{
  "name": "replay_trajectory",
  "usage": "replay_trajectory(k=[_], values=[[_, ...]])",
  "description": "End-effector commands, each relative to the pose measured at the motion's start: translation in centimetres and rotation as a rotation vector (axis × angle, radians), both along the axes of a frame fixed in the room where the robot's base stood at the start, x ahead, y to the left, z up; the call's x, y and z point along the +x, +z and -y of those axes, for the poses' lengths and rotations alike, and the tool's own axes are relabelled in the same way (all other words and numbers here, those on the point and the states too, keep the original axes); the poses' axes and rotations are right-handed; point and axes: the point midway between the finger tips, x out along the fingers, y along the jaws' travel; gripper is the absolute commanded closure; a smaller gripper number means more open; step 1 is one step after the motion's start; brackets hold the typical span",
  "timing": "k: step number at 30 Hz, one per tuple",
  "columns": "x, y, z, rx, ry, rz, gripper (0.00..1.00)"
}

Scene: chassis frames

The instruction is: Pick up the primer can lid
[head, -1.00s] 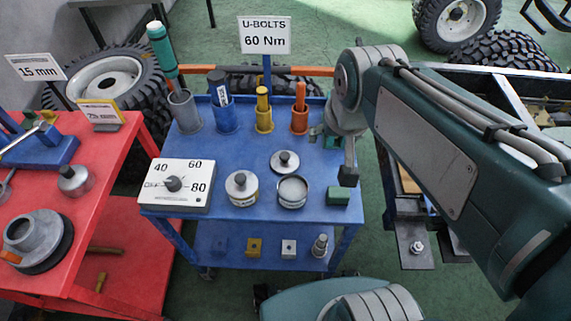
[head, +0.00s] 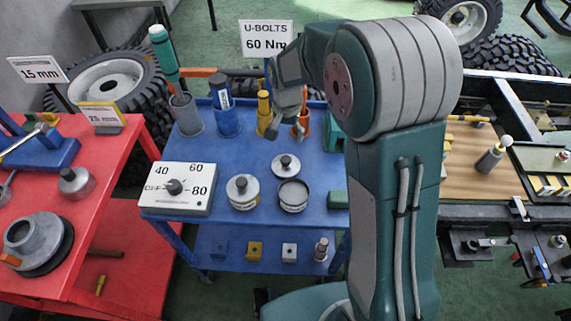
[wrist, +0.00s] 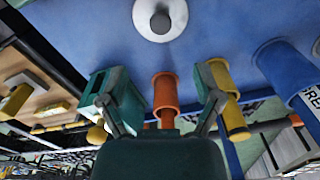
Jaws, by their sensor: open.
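A round grey lid with a dark knob (head: 285,164) lies loose on the blue cart top, behind an open round can (head: 293,193). It also shows at the top of the wrist view as a grey disc with a knob (wrist: 160,18). A second can (head: 242,190) to the left carries a similar knobbed lid; I cannot read any label. My gripper (head: 288,124) is open and empty above the back of the cart, behind the loose lid. In the wrist view my spread fingers (wrist: 160,108) frame an orange cup, apart from the lid.
Blue (head: 227,118), yellow (head: 264,122) and orange (wrist: 165,92) cups with upright tools line the cart's back edge, close to my gripper. A dial box (head: 178,188) stands at front left. A green block (head: 337,200) is at front right, partly hidden by my arm.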

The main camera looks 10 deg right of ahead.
Motion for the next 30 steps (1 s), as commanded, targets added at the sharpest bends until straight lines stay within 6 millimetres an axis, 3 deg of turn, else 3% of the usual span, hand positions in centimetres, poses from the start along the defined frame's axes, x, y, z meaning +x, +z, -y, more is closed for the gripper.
replay_trajectory(k=[5,12,19,27,30], values=[[0.4,-1.6,-0.2,-0.002,-0.014,-0.015,0.17],[0.4,-5.3,-0.2,-0.002,-0.014,-0.015,0.17],[0.4,-7.3,-0.2,-0.002,-0.014,-0.013,0.17],[0.4,-11.2,0.0,-0.002,-0.014,-0.015,0.17],[0.5,-11.7,-0.1,-0.002,-0.014,-0.011,0.17]])
